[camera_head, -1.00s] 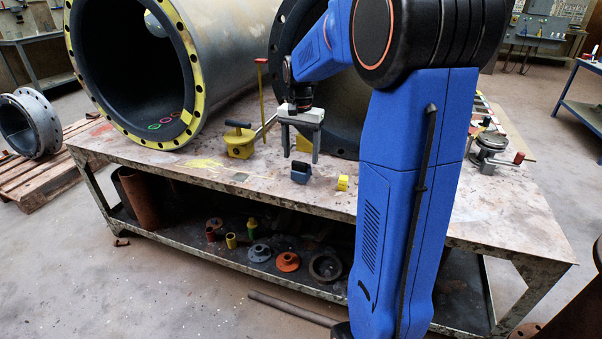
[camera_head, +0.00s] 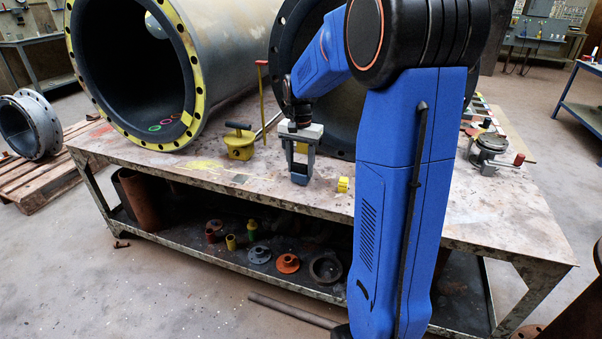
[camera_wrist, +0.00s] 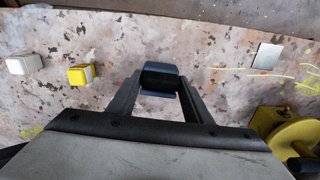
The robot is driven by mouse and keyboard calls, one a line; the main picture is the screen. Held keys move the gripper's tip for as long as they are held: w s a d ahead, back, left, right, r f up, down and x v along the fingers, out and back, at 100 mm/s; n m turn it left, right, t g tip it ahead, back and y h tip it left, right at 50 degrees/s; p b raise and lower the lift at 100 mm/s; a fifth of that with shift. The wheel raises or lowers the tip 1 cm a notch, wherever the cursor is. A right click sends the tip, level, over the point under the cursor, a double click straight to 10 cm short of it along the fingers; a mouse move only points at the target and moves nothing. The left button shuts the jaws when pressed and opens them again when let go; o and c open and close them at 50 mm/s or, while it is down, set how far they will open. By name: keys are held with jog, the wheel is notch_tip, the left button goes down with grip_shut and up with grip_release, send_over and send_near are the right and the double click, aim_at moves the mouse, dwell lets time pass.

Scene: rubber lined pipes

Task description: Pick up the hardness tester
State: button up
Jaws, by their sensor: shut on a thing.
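The hardness tester, a small blue-grey block with a dark top, stands on the workbench (camera_head: 215,184) near its front edge. In the wrist view the tester (camera_wrist: 161,69) sits between my two finger ends. My gripper (camera_head: 300,174) reaches down over it from above, with a finger on either side. The gripper also shows in the wrist view (camera_wrist: 160,92), shut on the tester. The fingers hide part of its sides in the head view. The tester appears to be at bench height; I cannot tell whether it touches the top.
A yellow block (camera_head: 343,184) lies just right of the tester. A yellow round device with a black handle (camera_head: 240,143) stands behind left. A large flanged pipe (camera_head: 190,75) fills the back left.

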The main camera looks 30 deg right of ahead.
jog(key=shift+r, duration=0.1)
notch_tip(320, 180, up, 10)
jog(key=shift+f, duration=0.1)
dwell(0.3)
jog(key=o, duration=0.7)
jog(key=shift+c, duration=0.2)
jog(key=c, duration=0.3)
jog(key=shift+s, duration=0.1)
